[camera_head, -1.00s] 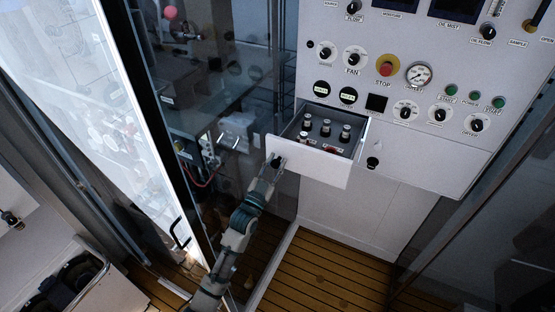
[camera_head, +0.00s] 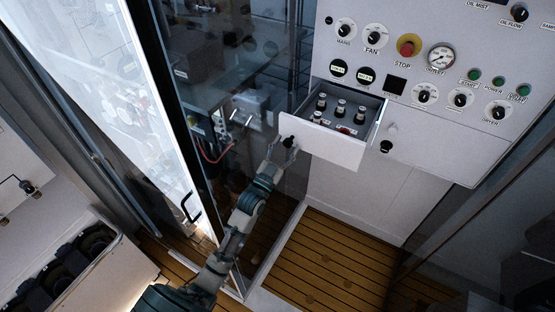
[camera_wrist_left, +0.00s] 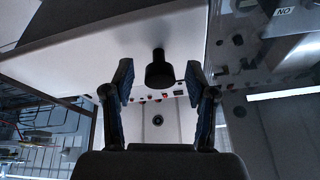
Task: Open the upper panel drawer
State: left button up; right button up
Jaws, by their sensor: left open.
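The upper panel drawer (camera_head: 325,146) stands pulled out of the white panel, its inside showing several small capped parts. Its black knob (camera_head: 288,142) is on the left part of the drawer front. My left gripper (camera_head: 283,153) is at this knob, just in front of the drawer face. In the left wrist view the knob (camera_wrist_left: 159,70) stands between the two spread fingertips, with gaps on both sides, so the gripper is open and holds nothing. The drawer's white front (camera_wrist_left: 100,50) fills the upper part of that view. My right gripper is not in view.
A closed lower drawer or panel with a black knob (camera_head: 386,147) is at the right. The control panel (camera_head: 455,110) with dials and a red stop button is above. A glass door with a black handle (camera_head: 190,206) stands left of my arm. The slatted floor (camera_head: 330,262) is clear.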

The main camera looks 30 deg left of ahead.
pick_arm(q)
jog(key=v, duration=1)
jog(key=shift+s+f, duration=0.15)
jog(key=shift+s, duration=0.05)
jog(key=shift+a, duration=0.1)
notch_tip(320, 180, down, 21)
jog(key=w+n+g+y, duration=0.1)
jog(key=g, duration=0.4)
jog(key=s+f+n+g, duration=0.1)
jog(key=s+f+g, duration=0.2)
jog(key=f, duration=0.7)
jog(key=s+f+g, duration=0.2)
jog(key=s+f, duration=0.1)
jog(key=f, duration=0.7)
jog(key=s+d+f+g, duration=0.2)
jog(key=s+f+g, duration=0.1)
jog(key=s+f, duration=0.7)
jog(key=s+d+f+g, duration=0.2)
jog(key=s+f+g, duration=0.1)
jog(key=s+f, duration=0.7)
jog(key=s+f+g, duration=0.2)
jog(key=s+f, duration=0.1)
jog(key=s, duration=0.7)
jog(key=s+d+f+g, duration=0.1)
jog(key=s+f+g, duration=0.2)
jog(key=s, duration=0.7)
jog(key=shift+s+f+y, duration=0.3)
jog(key=shift+s+f, duration=0.05)
jog(key=shift+f, duration=0.15)
